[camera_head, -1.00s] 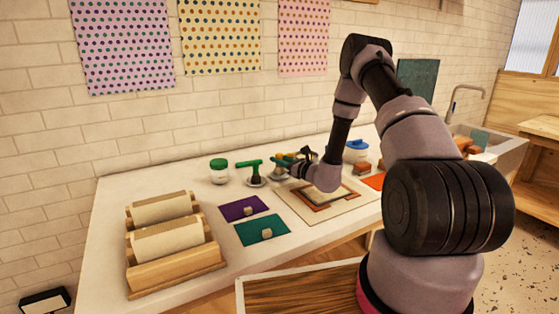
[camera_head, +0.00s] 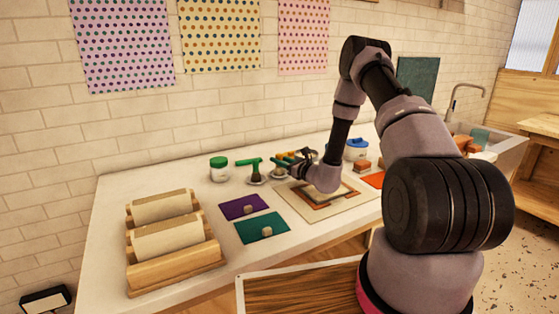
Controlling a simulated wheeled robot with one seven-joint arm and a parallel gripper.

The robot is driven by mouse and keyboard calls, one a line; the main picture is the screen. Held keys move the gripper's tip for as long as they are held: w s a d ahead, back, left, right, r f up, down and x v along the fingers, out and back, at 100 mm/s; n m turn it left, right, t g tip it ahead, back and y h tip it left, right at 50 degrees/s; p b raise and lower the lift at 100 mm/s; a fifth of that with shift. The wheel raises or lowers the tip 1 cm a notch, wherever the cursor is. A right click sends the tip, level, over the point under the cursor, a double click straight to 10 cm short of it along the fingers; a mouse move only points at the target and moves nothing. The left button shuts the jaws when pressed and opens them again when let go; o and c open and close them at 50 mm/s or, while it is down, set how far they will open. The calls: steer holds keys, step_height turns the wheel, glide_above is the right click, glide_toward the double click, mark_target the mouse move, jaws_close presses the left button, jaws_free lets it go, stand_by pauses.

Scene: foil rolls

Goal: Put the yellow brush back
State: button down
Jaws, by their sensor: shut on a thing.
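The yellow brush (camera_head: 280,156) shows only as small yellow patches at my gripper, on the counter's far side. My gripper (camera_head: 287,163) points left and is shut on it, low above a small round stand (camera_head: 279,175). My own wrist and fingers hide most of the brush. I cannot tell whether it touches the stand. A green brush (camera_head: 252,164) stands upright in another round stand just to the left.
A green-lidded jar (camera_head: 219,168) and a blue-lidded jar (camera_head: 356,150) flank the brushes. A framed board (camera_head: 322,205) lies below my wrist. Purple (camera_head: 241,207) and green (camera_head: 262,228) sheets lie nearer, left. A wooden roll rack (camera_head: 175,270) fills the counter's left end.

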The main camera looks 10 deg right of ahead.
steer(key=shift+f, duration=0.1)
steer(key=c, duration=0.5)
jaws_free()
steer(key=o, duration=0.5)
steer(key=shift+r, duration=4.55)
